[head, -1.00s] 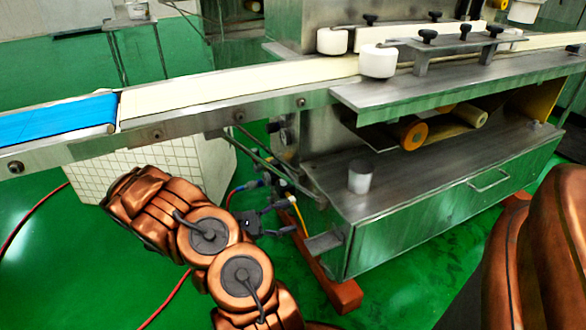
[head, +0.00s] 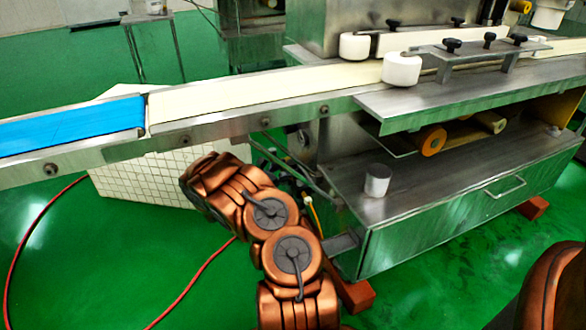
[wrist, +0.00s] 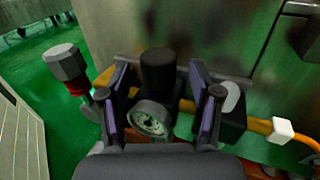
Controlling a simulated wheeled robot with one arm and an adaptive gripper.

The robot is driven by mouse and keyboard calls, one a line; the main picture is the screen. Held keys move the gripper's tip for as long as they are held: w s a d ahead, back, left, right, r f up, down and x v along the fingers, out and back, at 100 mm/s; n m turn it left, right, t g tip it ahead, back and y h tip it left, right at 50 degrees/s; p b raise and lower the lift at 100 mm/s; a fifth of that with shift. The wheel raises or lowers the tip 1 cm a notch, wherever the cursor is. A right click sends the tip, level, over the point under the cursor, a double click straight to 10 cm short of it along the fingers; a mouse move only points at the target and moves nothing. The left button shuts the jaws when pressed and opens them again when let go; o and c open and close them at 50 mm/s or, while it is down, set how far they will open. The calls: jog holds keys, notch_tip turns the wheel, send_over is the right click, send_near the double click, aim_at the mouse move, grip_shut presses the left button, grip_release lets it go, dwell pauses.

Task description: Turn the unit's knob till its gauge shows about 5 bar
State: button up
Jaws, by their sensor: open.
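The unit's black knob (wrist: 157,72) stands upright in the middle of the wrist view. Its round white-faced gauge (wrist: 150,119) sits just below the knob; the needle is too small and blurred to read. My gripper (wrist: 159,80) is open, with one finger left of the knob and one right of it. I cannot tell whether either finger touches the knob. In the head view my own copper arm hides the knob, the gauge and most of my gripper.
A grey hexagonal-topped part (wrist: 66,64) is left of the fingers; an orange hose (wrist: 262,127) runs off right. The steel machine cabinet (head: 450,218) stands right of my arm, below the conveyor (head: 250,92). A red hose (head: 195,278) lies on the open green floor.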

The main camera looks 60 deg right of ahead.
jog(key=shift+b+x, duration=0.3)
jog(key=shift+x, duration=1)
jog(key=shift+c, duration=0.2)
